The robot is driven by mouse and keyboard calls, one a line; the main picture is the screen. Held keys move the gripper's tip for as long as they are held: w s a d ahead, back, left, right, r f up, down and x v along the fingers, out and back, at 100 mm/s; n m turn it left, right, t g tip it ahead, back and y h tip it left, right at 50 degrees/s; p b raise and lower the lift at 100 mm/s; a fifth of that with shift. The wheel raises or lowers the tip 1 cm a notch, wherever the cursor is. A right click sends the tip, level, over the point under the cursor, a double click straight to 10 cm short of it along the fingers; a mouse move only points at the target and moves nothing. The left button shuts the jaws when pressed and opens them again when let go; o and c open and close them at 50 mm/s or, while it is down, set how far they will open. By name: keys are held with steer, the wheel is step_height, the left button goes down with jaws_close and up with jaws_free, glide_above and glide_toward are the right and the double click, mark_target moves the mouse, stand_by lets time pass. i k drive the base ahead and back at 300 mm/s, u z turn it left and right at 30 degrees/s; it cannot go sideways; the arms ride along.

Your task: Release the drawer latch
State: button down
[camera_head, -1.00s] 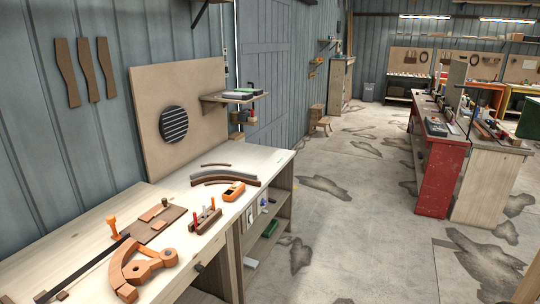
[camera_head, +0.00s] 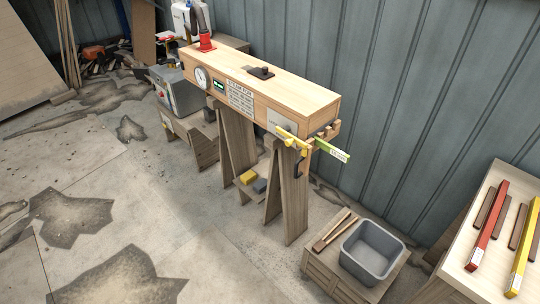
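I see no thing that I can clearly tell is a drawer or its latch. A long wooden box (camera_head: 270,88) stands on trestle legs along the wall, with a round gauge, a small green display and a printed label on its front. At its right end is a yellow lever (camera_head: 292,140) over a pale plate, and a green labelled bar (camera_head: 332,150) sticks out beside it. What these two hold is too small to tell. My gripper is not in view.
A grey bin (camera_head: 372,250) and wooden sticks sit on a low wooden crate (camera_head: 335,285). A bench (camera_head: 455,265) at right holds red and yellow bars. A grey metal unit (camera_head: 180,92) stands left of the box. The concrete floor (camera_head: 150,210) at left is mostly open.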

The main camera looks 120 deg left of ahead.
mark_target(289, 142)
steer(key=z, duration=0.05)
steer(key=k, duration=0.15)
steer(key=u, duration=2.65)
steer(key=k, duration=0.2)
steer(key=u, duration=1.85)
steer(key=k, duration=0.55)
steer(key=z, duration=0.3)
steer(key=i, duration=2.05)
steer(key=u, duration=0.2)
